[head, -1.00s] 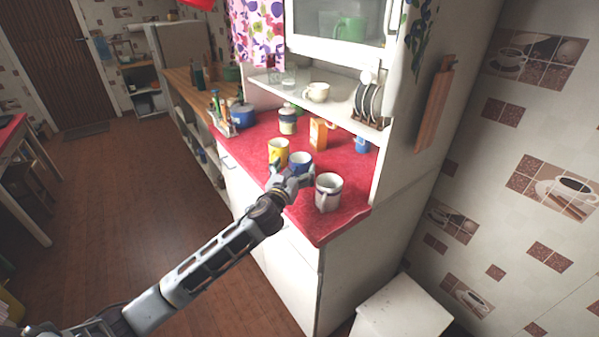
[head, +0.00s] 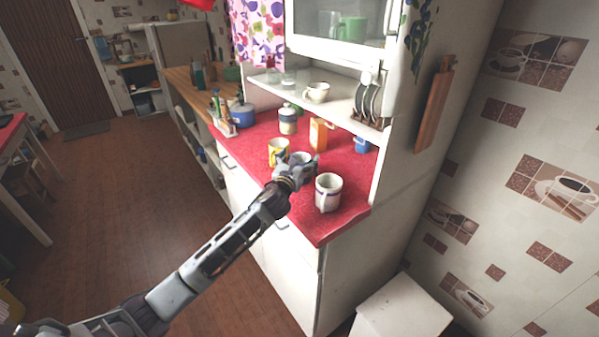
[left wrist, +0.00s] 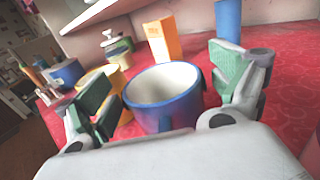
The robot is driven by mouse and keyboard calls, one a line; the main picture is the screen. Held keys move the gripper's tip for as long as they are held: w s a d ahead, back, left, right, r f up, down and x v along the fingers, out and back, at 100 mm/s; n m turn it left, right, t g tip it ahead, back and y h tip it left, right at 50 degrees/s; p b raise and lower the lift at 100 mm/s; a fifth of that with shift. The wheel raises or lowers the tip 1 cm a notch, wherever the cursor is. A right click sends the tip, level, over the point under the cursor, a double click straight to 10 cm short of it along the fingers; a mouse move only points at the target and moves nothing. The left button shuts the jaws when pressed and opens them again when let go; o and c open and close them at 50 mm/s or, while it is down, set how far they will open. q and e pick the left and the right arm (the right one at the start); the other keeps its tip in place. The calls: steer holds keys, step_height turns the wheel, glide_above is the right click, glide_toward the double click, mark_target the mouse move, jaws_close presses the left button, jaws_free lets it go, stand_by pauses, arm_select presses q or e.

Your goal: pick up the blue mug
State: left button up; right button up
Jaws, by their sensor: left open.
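The blue mug (left wrist: 165,112), with a pale inside, stands upright on the red counter (head: 340,222). In the left wrist view it sits between the two open green-padded fingers of my left gripper (left wrist: 168,88), with its handle side toward the palm. In the head view my left gripper (head: 302,166) is over the front of the mug and hides most of it. The gripper is open, and the mug stands unheld. My right gripper is not in view.
A yellow mug (head: 278,152) stands close to the left, and a white mug (head: 328,193) close to the right. Behind are an orange carton (head: 318,134), a blue cup (head: 362,144) and a lidded jar (head: 287,121). A shelf (head: 335,102) overhangs the counter's back.

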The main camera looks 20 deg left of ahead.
arm_select(q)
steer(key=c, duration=1.3)
steer(key=shift+r, duration=0.1)
step_height(320, 180, up, 10)
steer(key=shift+f+p, duration=0.1)
steer(key=shift+p, duration=0.7)
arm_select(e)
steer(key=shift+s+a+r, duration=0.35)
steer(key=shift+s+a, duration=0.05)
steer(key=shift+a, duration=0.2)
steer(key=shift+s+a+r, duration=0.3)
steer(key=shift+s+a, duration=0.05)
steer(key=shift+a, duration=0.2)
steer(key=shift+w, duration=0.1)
